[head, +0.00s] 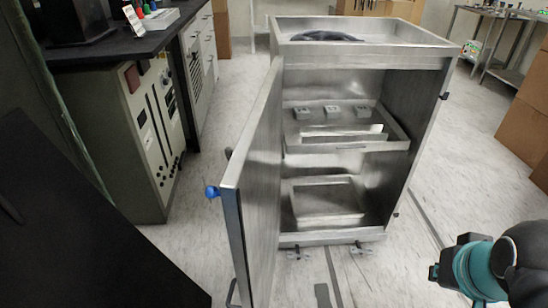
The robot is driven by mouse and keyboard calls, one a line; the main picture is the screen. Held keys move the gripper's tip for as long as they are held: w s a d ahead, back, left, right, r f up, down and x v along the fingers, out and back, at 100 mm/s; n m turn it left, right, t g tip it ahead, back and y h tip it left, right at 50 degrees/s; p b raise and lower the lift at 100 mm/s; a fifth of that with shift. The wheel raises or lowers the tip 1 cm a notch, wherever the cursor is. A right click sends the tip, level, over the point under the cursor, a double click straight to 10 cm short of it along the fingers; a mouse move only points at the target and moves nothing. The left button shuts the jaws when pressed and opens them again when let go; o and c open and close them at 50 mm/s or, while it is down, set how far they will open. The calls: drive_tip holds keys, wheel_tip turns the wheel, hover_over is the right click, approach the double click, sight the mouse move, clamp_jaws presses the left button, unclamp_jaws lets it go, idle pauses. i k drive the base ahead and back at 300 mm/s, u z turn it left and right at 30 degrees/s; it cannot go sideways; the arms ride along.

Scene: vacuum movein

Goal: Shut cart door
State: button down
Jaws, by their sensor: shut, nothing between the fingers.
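The metal cart (365,57) stands in the middle of the head view with its front open. Its door (257,170) is hinged at the cart's left front edge and stands wide open, swung out towards me. A blue knob (212,191) sits on the outer left face near the door's free edge. My arm shows only as teal and black parts at the lower right, apart from the cart and door. No gripper fingers can be made out there.
Inside the cart are a drawer-like shelf (345,146) and a lower tray (328,203). A dark object (320,36) lies in the top tray. A bench with equipment (140,130) stands left. Cardboard boxes (530,115) stand right. Floor right of the door is mostly clear.

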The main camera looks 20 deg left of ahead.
sight(249, 186)
drive_tip(key=u, duration=0.45)
drive_tip(key=k, duration=1.05)
drive_tip(key=u, duration=0.5)
drive_tip(key=i, duration=0.55)
drive_tip(key=u, duration=0.4)
